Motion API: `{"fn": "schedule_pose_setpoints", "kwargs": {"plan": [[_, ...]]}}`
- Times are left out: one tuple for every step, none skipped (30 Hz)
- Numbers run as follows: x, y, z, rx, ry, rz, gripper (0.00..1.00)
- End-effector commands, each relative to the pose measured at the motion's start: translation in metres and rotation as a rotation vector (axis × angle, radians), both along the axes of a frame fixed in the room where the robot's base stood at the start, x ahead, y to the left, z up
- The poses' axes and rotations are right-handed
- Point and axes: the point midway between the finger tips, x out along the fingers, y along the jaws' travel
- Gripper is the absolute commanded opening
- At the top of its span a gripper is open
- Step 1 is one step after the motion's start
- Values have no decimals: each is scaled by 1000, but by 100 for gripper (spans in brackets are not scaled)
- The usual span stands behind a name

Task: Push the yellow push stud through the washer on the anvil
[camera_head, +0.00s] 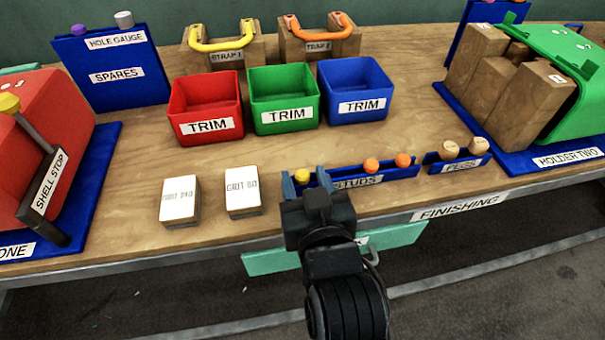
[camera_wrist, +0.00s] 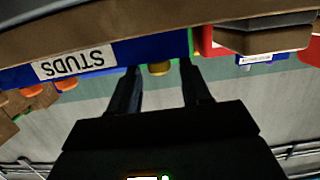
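The yellow push stud (camera_head: 302,175) stands at the left end of the blue rack labelled STUDS (camera_head: 385,175). Two orange studs (camera_head: 371,165) stand farther right in that rack. My gripper (camera_head: 306,184) is at the rack's left end, with its fingers apart on either side of the yellow stud in the picture. In the wrist view, which looks upside down, the yellow stud (camera_wrist: 160,69) shows between the open fingertips, apart from both. The gripper holds nothing. I cannot make out the washer or the anvil in either view.
Two pale blocks (camera_head: 243,190) lie left of my gripper. Red, green and blue TRIM bins (camera_head: 285,115) stand behind. The PEGS rack (camera_head: 458,158) is to the right, near a blue-based holder (camera_head: 550,160). A red housing with a lever (camera_head: 45,190) is at far left.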

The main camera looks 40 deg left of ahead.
Motion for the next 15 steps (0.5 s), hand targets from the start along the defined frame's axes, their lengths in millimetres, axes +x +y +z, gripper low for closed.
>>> {"fn": "schedule_pose_setpoints", "kwargs": {"plan": [[0, 0, 0, 0, 0, 0, 43], [0, 0, 0, 0, 0, 0, 40], [0, 0, 0, 0, 0, 0, 36], [0, 0, 0, 0, 0, 0, 33], [0, 0, 0, 0, 0, 0, 30], [0, 0, 0, 0, 0, 0, 26], [0, 0, 0, 0, 0, 0, 24], [0, 0, 0, 0, 0, 0, 21], [0, 0, 0, 0, 0, 0, 17], [0, 0, 0, 0, 0, 0, 14], [0, 0, 0, 0, 0, 0, 11], [0, 0, 0, 0, 0, 0, 7], [0, 0, 0, 0, 0, 0, 4], [0, 0, 0, 0, 0, 0, 2], [0, 0, 0, 0, 0, 0, 0]]}}
